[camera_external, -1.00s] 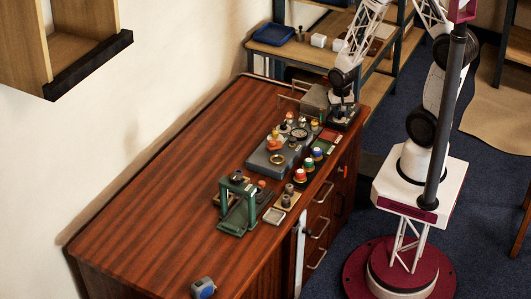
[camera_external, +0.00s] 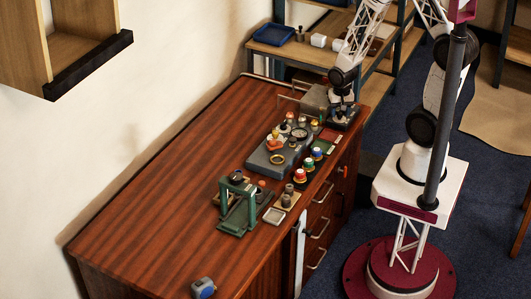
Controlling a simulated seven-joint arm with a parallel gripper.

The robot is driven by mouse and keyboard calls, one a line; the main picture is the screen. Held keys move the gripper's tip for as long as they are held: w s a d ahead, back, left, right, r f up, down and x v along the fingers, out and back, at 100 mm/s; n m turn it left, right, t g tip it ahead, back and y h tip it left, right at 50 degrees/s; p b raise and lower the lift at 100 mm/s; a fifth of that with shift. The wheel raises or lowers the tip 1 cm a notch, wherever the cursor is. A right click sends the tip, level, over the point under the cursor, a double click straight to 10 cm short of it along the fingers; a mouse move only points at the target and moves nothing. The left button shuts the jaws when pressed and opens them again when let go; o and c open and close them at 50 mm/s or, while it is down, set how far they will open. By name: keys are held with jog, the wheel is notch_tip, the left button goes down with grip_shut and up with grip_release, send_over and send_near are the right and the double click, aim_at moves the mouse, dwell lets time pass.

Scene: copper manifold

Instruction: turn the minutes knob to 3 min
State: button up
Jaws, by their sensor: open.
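My gripper (camera_external: 341,109) is at the far right end of the wooden workbench, pointing down beside a grey box-shaped unit (camera_external: 314,98). It is open, but its fingers are small and dark here, and I cannot tell whether they touch anything. The minutes knob cannot be made out; no dial marks or setting can be read at this size. My gripper and wrist cover part of the grey unit and the dark piece below them.
A grey manifold block (camera_external: 262,163) with fittings and a gauge sits left of my gripper. Several coloured knobs (camera_external: 308,165) stand along the bench's front edge. A green press frame (camera_external: 238,205) and a blue tape measure (camera_external: 203,288) are nearer. The bench's left half (camera_external: 150,200) is clear.

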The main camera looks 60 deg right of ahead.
aim_at(340, 113)
jog(key=shift+r, duration=3.75)
jog(key=shift+a+r, duration=0.15)
jog(key=shift+r, duration=0.4)
jog(key=s+a+r+n+t, duration=0.1)
jog(key=s+a+r+n, duration=0.2)
jog(key=r, duration=0.6)
jog(key=s+a+r+n, duration=0.3)
jog(key=s+r+n, duration=0.1)
jog(key=r, duration=0.5)
jog(key=s+a+r+n+t, duration=0.1)
jog(key=s+a+r+n, duration=0.2)
jog(key=r, duration=0.7)
jog(key=shift+s+a+t, duration=0.2)
jog(key=shift+s+t, duration=0.1)
jog(key=shift+s, duration=0.15)
jog(key=shift+c, duration=0.2)
